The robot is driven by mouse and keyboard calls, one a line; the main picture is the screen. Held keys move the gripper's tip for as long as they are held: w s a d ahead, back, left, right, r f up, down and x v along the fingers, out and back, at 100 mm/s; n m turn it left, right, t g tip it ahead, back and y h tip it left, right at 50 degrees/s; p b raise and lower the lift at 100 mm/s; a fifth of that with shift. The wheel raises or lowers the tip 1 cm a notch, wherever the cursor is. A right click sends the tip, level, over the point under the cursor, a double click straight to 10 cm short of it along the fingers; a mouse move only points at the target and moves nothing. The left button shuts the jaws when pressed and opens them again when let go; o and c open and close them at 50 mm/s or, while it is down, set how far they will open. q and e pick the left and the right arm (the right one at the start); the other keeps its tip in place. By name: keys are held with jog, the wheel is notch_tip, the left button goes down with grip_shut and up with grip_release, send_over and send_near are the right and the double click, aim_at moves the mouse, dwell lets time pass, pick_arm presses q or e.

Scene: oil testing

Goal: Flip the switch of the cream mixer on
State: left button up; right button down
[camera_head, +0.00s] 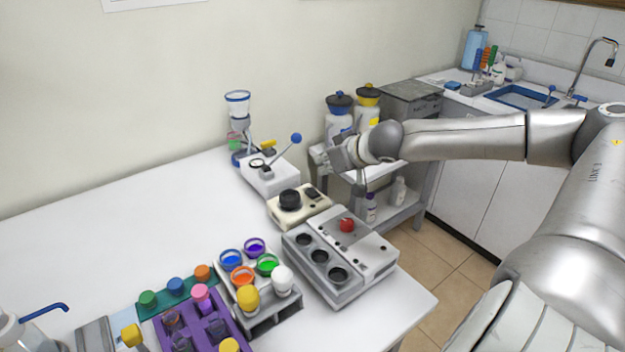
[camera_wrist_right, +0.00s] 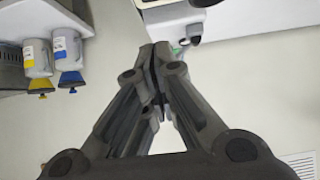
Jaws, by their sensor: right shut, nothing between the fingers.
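The cream mixer (camera_head: 284,212) is a small cream box on the white table, with a round black knob on top. Its dark switch (camera_head: 313,193) is at the box's right rear corner; I cannot tell its position. My right gripper (camera_head: 322,156) is above and behind the mixer, near the table's right edge, and apart from it. In the right wrist view the right gripper (camera_wrist_right: 160,55) has its fingers together, with nothing between them. My left gripper is out of view.
A white device with a blue-knobbed lever (camera_head: 283,178) stands behind the mixer. A shelf holds blue-lidded (camera_head: 338,120) and yellow-lidded (camera_head: 368,105) bottles beyond the gripper. The table's left rear is clear.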

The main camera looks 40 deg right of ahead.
aim_at(313, 191)
jog(key=x, duration=0.4)
jog(key=shift+w+d+f+p, duration=0.15)
jog(key=shift+w+p, duration=0.05)
jog(key=shift+p, duration=0.1)
jog(key=shift+w+f, duration=0.45)
jog(key=shift+w, duration=0.15)
jog(key=shift+w+f+p, duration=0.2)
jog(key=shift+f+p, duration=0.1)
jog(key=shift+f, duration=1.8)
